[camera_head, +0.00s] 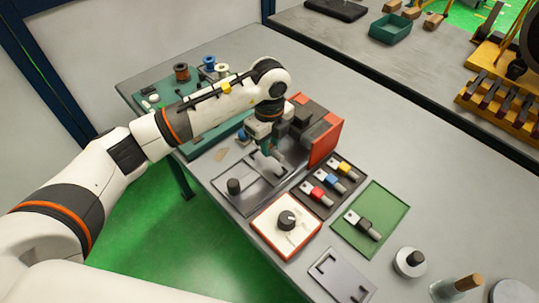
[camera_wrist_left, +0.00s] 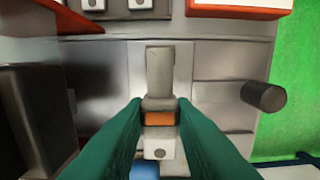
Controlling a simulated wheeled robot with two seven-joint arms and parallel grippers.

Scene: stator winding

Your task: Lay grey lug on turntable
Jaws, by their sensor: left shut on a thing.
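My left gripper (camera_head: 270,150) points down over the metal fixture plate (camera_head: 262,194), beside the red and black machine (camera_head: 322,140). In the left wrist view its green fingers (camera_wrist_left: 158,125) are shut on the grey lug (camera_wrist_left: 160,75), which has an orange patch between the fingertips and a flat end with a hole. The lug appears above the plate; whether it touches is unclear. No turntable can be clearly made out; a pale round disc (camera_head: 513,291) is cut off at the lower right. My right gripper is not in view.
A black post (camera_head: 233,186) stands on the fixture plate. A tray (camera_head: 305,193) holds red, blue and yellow lugs. A black-collared lug (camera_head: 362,225) lies on a green mat (camera_head: 390,211). A red-edged box with a black knob (camera_head: 286,220) stands in front.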

